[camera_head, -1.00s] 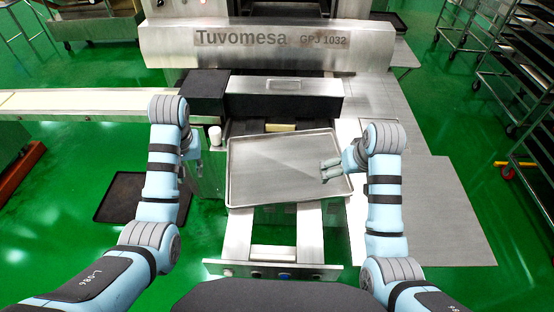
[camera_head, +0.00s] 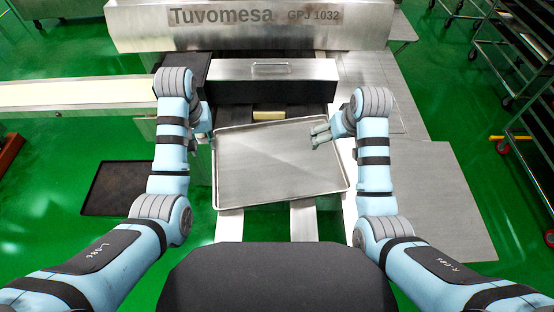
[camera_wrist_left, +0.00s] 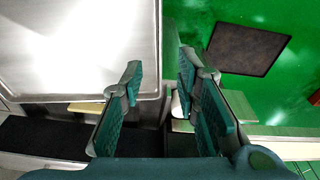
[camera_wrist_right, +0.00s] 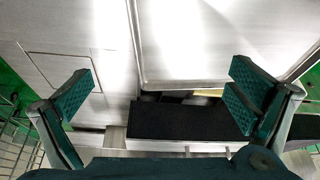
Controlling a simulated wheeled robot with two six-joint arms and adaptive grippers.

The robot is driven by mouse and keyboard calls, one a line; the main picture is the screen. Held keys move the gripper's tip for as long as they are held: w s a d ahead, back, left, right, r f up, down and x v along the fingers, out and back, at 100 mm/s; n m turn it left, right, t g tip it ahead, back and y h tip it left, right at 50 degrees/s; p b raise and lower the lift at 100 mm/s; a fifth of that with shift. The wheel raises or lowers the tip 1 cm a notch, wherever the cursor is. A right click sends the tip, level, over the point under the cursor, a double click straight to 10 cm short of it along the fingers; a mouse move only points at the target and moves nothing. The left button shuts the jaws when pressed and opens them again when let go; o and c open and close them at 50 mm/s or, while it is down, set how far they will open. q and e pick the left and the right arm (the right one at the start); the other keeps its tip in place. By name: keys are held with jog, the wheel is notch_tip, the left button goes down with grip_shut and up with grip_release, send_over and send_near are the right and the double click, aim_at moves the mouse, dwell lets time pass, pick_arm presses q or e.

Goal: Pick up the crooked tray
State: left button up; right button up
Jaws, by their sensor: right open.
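The crooked tray (camera_head: 277,165) is a shallow silver metal tray with a raised rim, lying askew on the machine's rails. My left gripper (camera_head: 210,132) is at its far left corner. In the left wrist view the left gripper (camera_wrist_left: 160,68) has its fingers apart, with the tray's rim (camera_wrist_left: 158,50) between them in the picture; contact cannot be told. My right gripper (camera_head: 322,133) is over the tray's far right corner. In the right wrist view the right gripper (camera_wrist_right: 163,75) is wide open, and the tray's corner (camera_wrist_right: 145,85) appears between its fingers.
The Tuvomesa machine (camera_head: 270,75) stands just behind the tray. A pale conveyor belt (camera_head: 75,92) runs off left. A dark mat (camera_head: 118,187) lies on the green floor at left. Wheeled racks (camera_head: 515,50) stand at right. A small yellowish block (camera_head: 269,114) sits behind the tray.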

aim_at(214, 166)
pick_arm(q)
jog(key=w+f, duration=0.1)
jog(key=f, duration=0.8)
jog(key=w+f, duration=0.1)
jog(key=f, duration=0.3)
jog(key=shift+w+a+f, duration=0.15)
jog(key=shift+w+f, duration=0.05)
jog(key=shift+w, duration=0.1)
pick_arm(e)
jog(key=x, duration=1.3)
jog(key=shift+w+f, duration=0.3)
pick_arm(q)
jog(key=shift+s, duration=0.1)
pick_arm(e)
jog(key=shift+s, duration=0.1)
